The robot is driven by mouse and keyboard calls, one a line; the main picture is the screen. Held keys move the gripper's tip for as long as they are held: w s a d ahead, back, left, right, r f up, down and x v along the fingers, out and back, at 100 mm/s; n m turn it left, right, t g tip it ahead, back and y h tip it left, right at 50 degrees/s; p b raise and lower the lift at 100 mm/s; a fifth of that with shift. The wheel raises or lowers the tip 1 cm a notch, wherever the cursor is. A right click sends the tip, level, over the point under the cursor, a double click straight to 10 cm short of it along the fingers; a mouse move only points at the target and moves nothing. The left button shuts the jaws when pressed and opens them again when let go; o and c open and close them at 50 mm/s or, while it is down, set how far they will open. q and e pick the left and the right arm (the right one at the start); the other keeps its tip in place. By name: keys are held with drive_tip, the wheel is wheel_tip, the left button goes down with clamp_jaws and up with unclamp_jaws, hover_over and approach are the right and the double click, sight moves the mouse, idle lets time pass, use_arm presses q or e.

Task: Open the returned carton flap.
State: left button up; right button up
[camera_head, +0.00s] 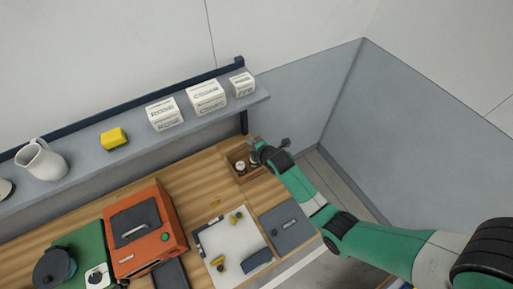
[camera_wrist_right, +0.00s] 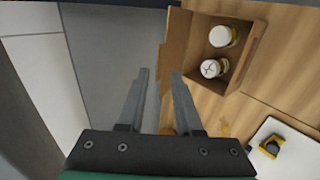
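A small brown carton (camera_head: 233,158) sits at the far right end of the wooden table, near the wall. In the right wrist view the carton (camera_wrist_right: 239,62) is open on top, with two white-lidded jars inside. A brown flap (camera_wrist_right: 177,46) stands along its left side in that view. My right gripper (camera_head: 262,147) is beside the carton in the head view and hides part of it. In the right wrist view the gripper (camera_wrist_right: 161,74) is open, nothing between its fingers, with the right fingertip close to the flap's near end; contact cannot be told. My left gripper is not in view.
A shelf (camera_head: 88,145) above the table holds a white pitcher (camera_head: 42,160), a yellow block (camera_head: 114,138) and white labelled boxes (camera_head: 207,97). An orange case (camera_head: 146,238), a white board (camera_head: 222,239) with yellow items and a dark grey panel (camera_head: 287,228) are on the table.

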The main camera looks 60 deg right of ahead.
drive_tip(key=p+v, duration=0.5)
drive_tip(key=v, duration=0.5)
drive_tip(key=shift+s+r, duration=0.25)
drive_tip(key=shift+s, duration=0.05)
drive_tip(key=shift+a, duration=0.1)
